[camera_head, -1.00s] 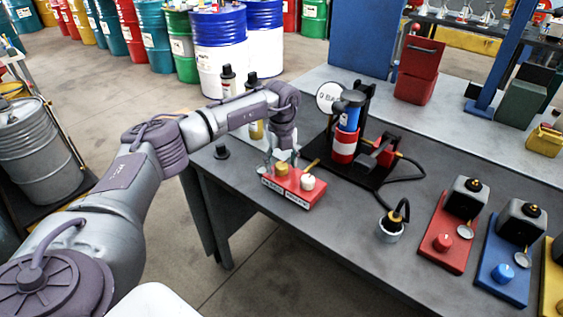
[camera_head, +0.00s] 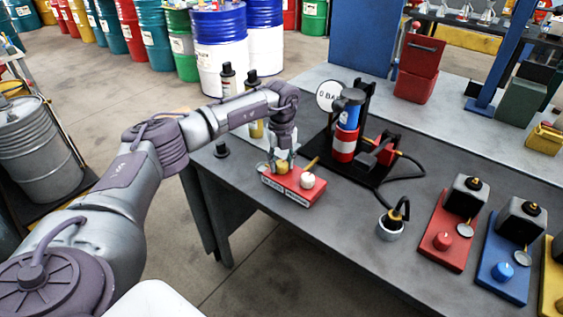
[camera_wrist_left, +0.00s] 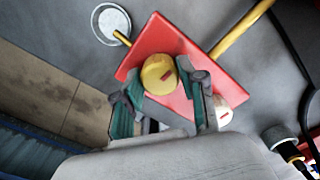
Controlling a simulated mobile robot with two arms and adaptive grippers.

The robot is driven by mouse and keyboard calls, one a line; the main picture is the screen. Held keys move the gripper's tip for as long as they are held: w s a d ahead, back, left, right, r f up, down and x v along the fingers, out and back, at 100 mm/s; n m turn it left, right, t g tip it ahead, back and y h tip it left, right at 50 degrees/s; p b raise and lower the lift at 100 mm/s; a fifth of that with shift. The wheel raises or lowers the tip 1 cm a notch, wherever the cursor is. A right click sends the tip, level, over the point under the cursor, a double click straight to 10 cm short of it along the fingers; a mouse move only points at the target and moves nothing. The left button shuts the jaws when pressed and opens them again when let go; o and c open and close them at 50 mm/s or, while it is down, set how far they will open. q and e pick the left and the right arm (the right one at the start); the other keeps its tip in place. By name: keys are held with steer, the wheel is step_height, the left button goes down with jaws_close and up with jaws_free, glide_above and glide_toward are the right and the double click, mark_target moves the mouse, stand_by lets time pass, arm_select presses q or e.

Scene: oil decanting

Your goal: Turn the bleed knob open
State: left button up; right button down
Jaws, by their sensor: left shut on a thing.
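A red block (camera_head: 299,193) with a gold-yellow knob and a white knob (camera_head: 307,181) sits near the bench's left front edge. Its front label is too small to read. My left gripper (camera_head: 281,163) points down from above onto the gold-yellow knob (camera_head: 282,169) and is shut on it. The white knob there is partly hidden behind a finger. My right gripper is not in view.
A pump with a blue and red-white cylinder (camera_head: 346,144) and a round gauge (camera_head: 329,96) stand behind the block. A grey cup (camera_head: 390,229) with a hose end stands to the right. Red (camera_head: 446,243) and blue (camera_head: 499,272) bases with knobs lie farther right.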

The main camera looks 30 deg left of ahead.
mark_target(282, 163)
arm_select(q)
steer(key=m, duration=0.4)
steer(key=shift+m, duration=0.3)
steer(key=m+b, duration=0.1)
steer(key=m, duration=0.8)
steer(key=shift+b, duration=0.4)
steer(key=shift+m, duration=1.9)
steer(key=shift+b, duration=0.3)
steer(key=o, duration=1.1)
steer(key=shift+o, duration=0.2)
steer(key=shift+r, duration=0.1)
step_height(282, 163, up, 12)
